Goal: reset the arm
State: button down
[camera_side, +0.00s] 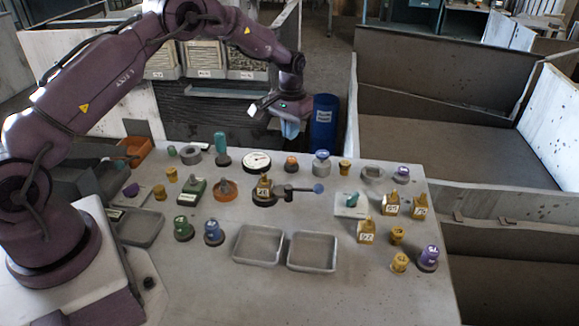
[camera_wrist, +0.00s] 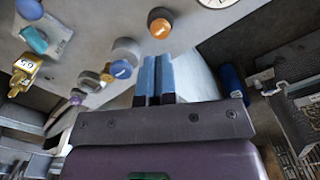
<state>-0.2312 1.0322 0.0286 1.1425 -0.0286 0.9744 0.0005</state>
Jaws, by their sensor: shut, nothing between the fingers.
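My gripper (camera_side: 290,130) hangs in the air beyond the far edge of the worktable (camera_side: 300,212), in front of the dark cabinet. In the wrist view its two blue fingers (camera_wrist: 154,75) are together with nothing between them. It touches no part. A fixture with a lever (camera_side: 290,190) ending in a blue ball stands mid-table, with a yellow numbered block (camera_side: 264,186) at its left end.
Several coloured knobs and yellow blocks stand across the table. Two empty grey trays (camera_side: 257,245) (camera_side: 312,252) lie at the front. A blue barrel (camera_side: 323,122) stands behind the table, right of my gripper. Large open bins (camera_side: 450,150) are at the right.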

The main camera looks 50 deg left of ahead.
jog(key=s+d+r+m+t, duration=0.1)
jog(key=s+d+r, duration=0.3)
jog(key=s+r, duration=0.4)
jog(key=s+d+r+m+t, duration=0.1)
jog(key=s+d+r, duration=0.3)
jog(key=s+r, duration=0.4)
jog(key=s+d+r+m+t, duration=0.1)
jog(key=s+d+r+t, duration=0.2)
jog(key=s+r, duration=0.6)
jog(key=s+d, duration=0.2)
jog(key=s, duration=0.5)
jog(key=shift+t, duration=0.3)
